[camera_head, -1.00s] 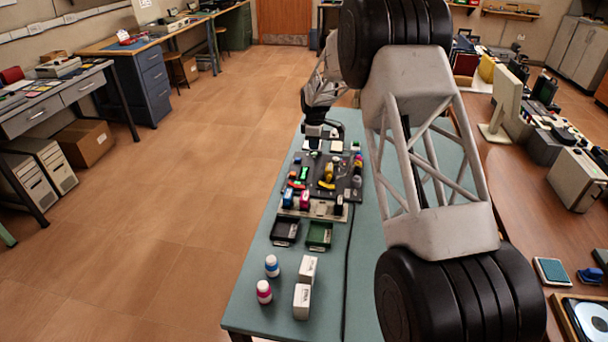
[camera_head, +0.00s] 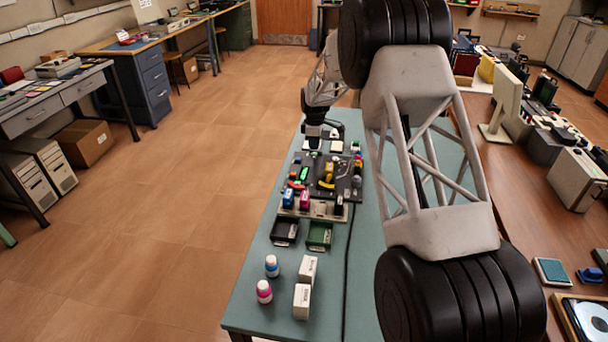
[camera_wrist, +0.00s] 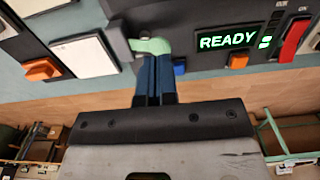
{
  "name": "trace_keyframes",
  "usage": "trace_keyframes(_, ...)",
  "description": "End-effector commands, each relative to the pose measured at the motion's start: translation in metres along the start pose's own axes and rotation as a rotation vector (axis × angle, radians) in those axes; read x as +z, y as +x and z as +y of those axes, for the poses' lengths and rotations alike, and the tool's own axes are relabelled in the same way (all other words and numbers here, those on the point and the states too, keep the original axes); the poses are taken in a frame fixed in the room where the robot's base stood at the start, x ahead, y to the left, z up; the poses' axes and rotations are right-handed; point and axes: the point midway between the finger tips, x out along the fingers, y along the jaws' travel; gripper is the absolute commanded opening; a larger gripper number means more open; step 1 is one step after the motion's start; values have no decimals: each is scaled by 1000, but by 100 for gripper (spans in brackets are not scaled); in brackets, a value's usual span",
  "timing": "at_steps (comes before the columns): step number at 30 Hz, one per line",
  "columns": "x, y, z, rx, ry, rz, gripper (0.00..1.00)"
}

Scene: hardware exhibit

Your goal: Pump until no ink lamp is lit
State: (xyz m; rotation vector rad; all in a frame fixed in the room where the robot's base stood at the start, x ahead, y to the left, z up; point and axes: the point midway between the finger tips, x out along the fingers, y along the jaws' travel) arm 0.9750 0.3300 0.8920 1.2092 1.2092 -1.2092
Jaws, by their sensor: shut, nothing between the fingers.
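My gripper (camera_wrist: 155,78) is shut and empty in the wrist view. Its dark blue fingertips are at a pale green knob or lever (camera_wrist: 152,46); they look close to it or touching, I cannot tell which. To the right, a black panel shows a lit green READY display (camera_wrist: 228,40) with small green lit marks (camera_wrist: 266,42) beside it. In the head view, my gripper (camera_head: 313,140) is low over the far end of the device board on the teal bench (camera_head: 262,258). I cannot make out which marks are ink lamps, and the pump is not clearly identifiable.
A red ON rocker switch (camera_wrist: 294,40), a blue button (camera_wrist: 179,66) and orange buttons (camera_wrist: 238,62) lie near the fingers. Two trays (camera_head: 319,248), bottles (camera_head: 264,291) and white boxes (camera_head: 302,301) stand nearer on the bench. A cable runs along its right side.

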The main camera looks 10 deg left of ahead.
Motion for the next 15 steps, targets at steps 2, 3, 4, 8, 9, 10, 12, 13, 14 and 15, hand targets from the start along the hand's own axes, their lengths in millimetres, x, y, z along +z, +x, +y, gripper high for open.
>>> trace_keyframes(2, 0, 0, 0, 0, 0, 0, 0)
trace_keyframes(3, 0, 0, 0, 0, 0, 0, 0)
trace_keyframes(4, 0, 0, 0, 0, 0, 0, 0)
trace_keyframes(8, 0, 1, 0, 0, 0, 0, 0)
trace_keyframes(9, 0, 2, 0, 0, 0, 0, 0)
trace_keyframes(10, 0, 2, 0, 0, 0, 0, 0)
trace_keyframes(12, 0, 3, 0, 0, 0, 0, 0)
trace_keyframes(13, 0, 4, 0, 0, 0, 0, 0)
trace_keyframes(14, 0, 5, 0, 0, 0, 0, 0)
trace_keyframes(15, 0, 5, 0, 0, 0, 0, 0)
